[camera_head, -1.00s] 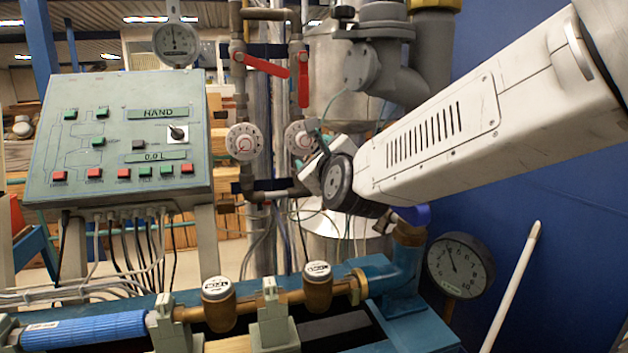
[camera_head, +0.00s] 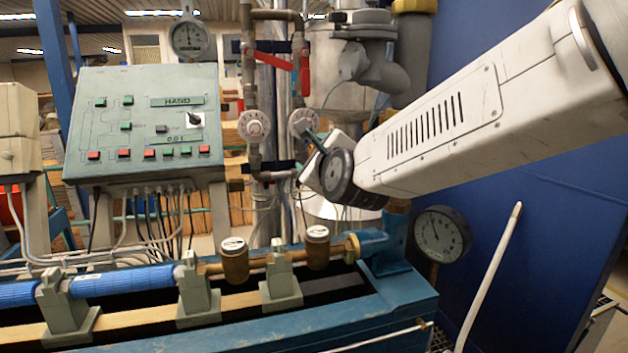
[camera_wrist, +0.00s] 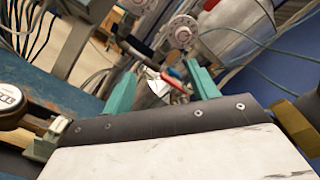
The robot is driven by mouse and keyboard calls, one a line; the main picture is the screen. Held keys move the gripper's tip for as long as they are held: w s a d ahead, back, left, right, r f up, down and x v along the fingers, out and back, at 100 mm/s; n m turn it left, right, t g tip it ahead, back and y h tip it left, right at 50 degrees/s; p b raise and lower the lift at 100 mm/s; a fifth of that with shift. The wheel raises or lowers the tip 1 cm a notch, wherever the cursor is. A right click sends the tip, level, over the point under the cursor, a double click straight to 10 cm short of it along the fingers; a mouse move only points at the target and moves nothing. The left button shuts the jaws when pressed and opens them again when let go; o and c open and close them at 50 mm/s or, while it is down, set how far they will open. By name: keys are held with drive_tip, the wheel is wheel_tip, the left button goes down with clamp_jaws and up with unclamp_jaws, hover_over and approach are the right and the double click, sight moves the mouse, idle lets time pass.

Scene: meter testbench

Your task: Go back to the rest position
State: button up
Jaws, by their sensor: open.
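My gripper shows in the wrist view (camera_wrist: 162,88) with its two green fingers spread apart and nothing between them. In the head view my white arm reaches in from the upper right. The gripper end (camera_head: 314,140) is seen edge-on there, in front of the pipes and partly hidden by the wrist. It is above the blue test bench (camera_head: 400,290) and to the right of the control panel (camera_head: 145,125). No held object shows.
Two brass water meters (camera_head: 235,262) sit in the pipe line on the bench. Pipes with red valve handles (camera_head: 305,72) and round white dials (camera_head: 254,126) stand behind the gripper. A pressure gauge (camera_head: 440,235) is at the right, before a blue wall (camera_head: 560,220).

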drive_tip(key=s+d+f+n+g, duration=0.4)
drive_tip(key=s+f+n+g, duration=0.5)
drive_tip(key=f+n, duration=0.35)
drive_tip(key=s+d+n+g+h, duration=0.2)
drive_tip(key=s+d+n, duration=0.3)
drive_tip(key=s+d, duration=0.6)
drive_tip(key=s+d+f+n+g+h, duration=0.1)
drive_tip(key=s+d+n+g+h, duration=0.2)
drive_tip(key=s+d, duration=0.8)
drive_tip(key=s+n+g, duration=0.1)
drive_tip(key=s+n, duration=0.1)
drive_tip(key=s, duration=0.4)
drive_tip(key=shift+s+d, duration=0.2)
drive_tip(key=shift+d, duration=0.15)
idle(0.3)
